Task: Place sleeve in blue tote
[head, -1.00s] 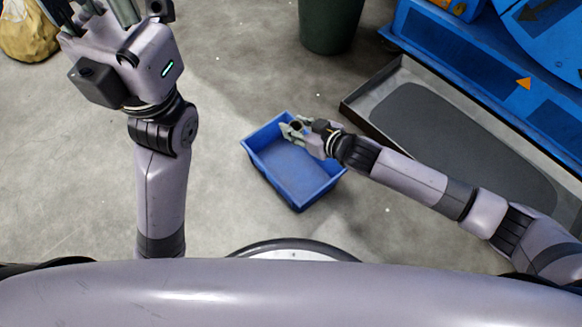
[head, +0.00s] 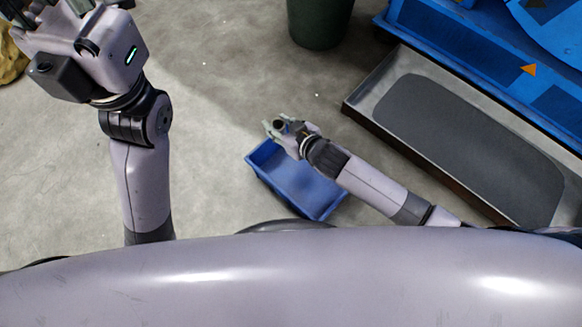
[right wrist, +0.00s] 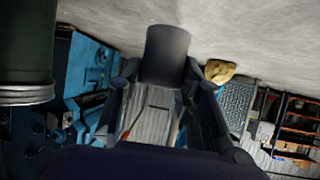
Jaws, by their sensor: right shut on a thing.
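The blue tote (head: 312,187) stands on the floor at the middle of the head view, its far part hidden by my right gripper and forearm. My right gripper (head: 273,126) is above the tote's far left rim. It is shut on the sleeve, a dark grey cylinder (right wrist: 166,55) in the right wrist view. The sleeve shows small and dark in the head view (head: 279,124). I cannot tell its height above the tote. My left gripper (head: 48,8) is at the top left, its fingertips cut off by the frame edge.
A dark green bin (head: 319,22) stands at the top middle. A grey tray with a dark mat (head: 372,127) lies right of the tote, beside a blue machine (head: 480,50). A yellowish lump (head: 10,55) is at the far left. Floor left of the tote is clear.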

